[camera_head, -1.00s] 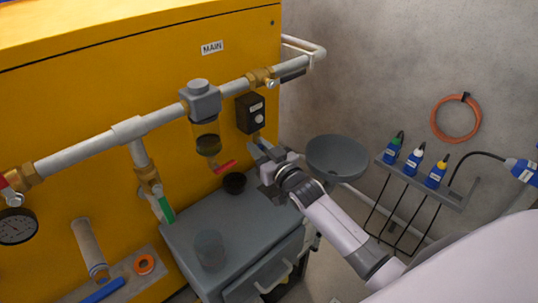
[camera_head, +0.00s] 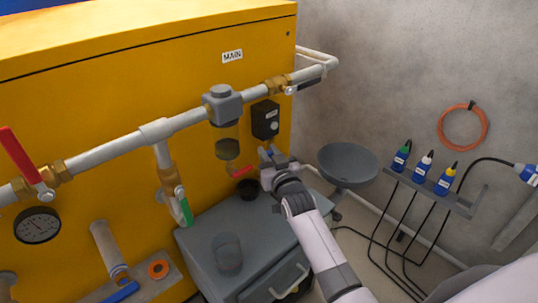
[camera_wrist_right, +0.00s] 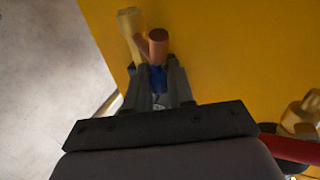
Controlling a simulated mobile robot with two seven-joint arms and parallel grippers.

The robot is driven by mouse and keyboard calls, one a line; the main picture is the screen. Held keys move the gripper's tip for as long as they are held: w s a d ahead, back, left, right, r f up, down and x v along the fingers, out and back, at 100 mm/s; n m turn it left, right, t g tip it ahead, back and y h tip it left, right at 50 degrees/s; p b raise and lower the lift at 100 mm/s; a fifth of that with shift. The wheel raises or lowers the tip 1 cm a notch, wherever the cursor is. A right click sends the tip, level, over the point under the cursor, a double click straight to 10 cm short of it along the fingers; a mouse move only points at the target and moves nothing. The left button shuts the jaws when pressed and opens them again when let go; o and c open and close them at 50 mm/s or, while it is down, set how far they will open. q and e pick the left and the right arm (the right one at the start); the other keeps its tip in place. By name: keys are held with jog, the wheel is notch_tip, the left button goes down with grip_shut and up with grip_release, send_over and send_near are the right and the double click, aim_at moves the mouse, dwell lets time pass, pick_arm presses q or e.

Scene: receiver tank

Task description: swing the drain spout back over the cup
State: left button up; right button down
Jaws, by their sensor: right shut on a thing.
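My right gripper (camera_head: 267,154) is shut on the blue sleeve (camera_wrist_right: 157,78) of the drain spout, a short copper tube (camera_wrist_right: 158,45) seen end-on in the right wrist view. In the head view the gripper is just below the black box on the pipe and hides most of the spout. A small dark cup (camera_head: 247,189) stands on the grey cabinet top, below and left of the gripper. The spout's outlet over or beside the cup cannot be told. My left gripper is not in view.
A filter bowl (camera_head: 227,149) with a red lever (camera_head: 245,170) hangs left of the gripper. A grey basin (camera_head: 347,164) is to the right, against the wall.

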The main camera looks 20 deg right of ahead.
jog(key=shift+w+d+r, duration=0.1)
jog(key=shift+d+r, duration=0.05)
jog(key=shift+r, duration=0.35)
jog(key=c, duration=1)
grip_release()
jog(key=shift+c, duration=0.2)
jog(key=shift+f, duration=0.2)
jog(key=shift+f, duration=0.1)
jog(key=shift+s, duration=0.25)
